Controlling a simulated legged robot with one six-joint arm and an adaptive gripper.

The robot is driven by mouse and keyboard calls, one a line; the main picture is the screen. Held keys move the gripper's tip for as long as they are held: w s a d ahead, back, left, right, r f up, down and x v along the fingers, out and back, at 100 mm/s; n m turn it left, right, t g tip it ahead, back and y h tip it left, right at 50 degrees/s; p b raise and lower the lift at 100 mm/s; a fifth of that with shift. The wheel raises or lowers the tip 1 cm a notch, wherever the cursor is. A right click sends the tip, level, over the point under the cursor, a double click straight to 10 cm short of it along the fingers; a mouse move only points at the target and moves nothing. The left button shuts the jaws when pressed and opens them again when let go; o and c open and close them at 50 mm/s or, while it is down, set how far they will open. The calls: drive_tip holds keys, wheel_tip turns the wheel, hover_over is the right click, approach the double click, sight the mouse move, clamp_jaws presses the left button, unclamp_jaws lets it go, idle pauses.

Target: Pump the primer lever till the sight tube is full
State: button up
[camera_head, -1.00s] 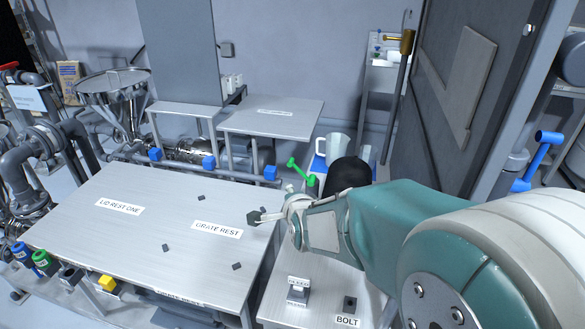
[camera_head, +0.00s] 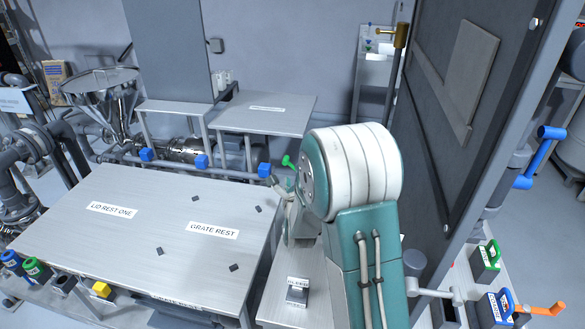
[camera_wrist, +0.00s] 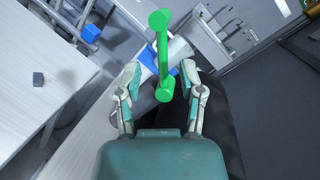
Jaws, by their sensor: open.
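A green bar-shaped lever (camera_wrist: 162,48) with a round knob at each end shows large in the wrist view; I cannot read any label to confirm it is the primer lever. It appears between the spread fingers of my gripper (camera_wrist: 161,70), and neither finger is closed on it. Its depth relative to the fingertips is hard to tell. In the head view only the lever's upper end (camera_head: 288,161) shows, behind my arm. My gripper (camera_head: 280,190) is partly hidden there. I cannot make out the sight tube in either view.
A metal table (camera_head: 150,245) with "LID REST ONE" and "GRATE REST" labels fills the left. Blue valve knobs (camera_head: 202,162) line a pipe behind it. A smaller table (camera_head: 262,112) stands beyond. A large dark panel (camera_head: 470,130) rises on the right, with an orange handle (camera_head: 540,309) below it.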

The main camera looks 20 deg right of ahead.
sight(293, 168)
drive_tip(key=x, duration=0.5)
drive_tip(key=shift+s+d, duration=0.1)
drive_tip(key=shift+c, duration=0.3)
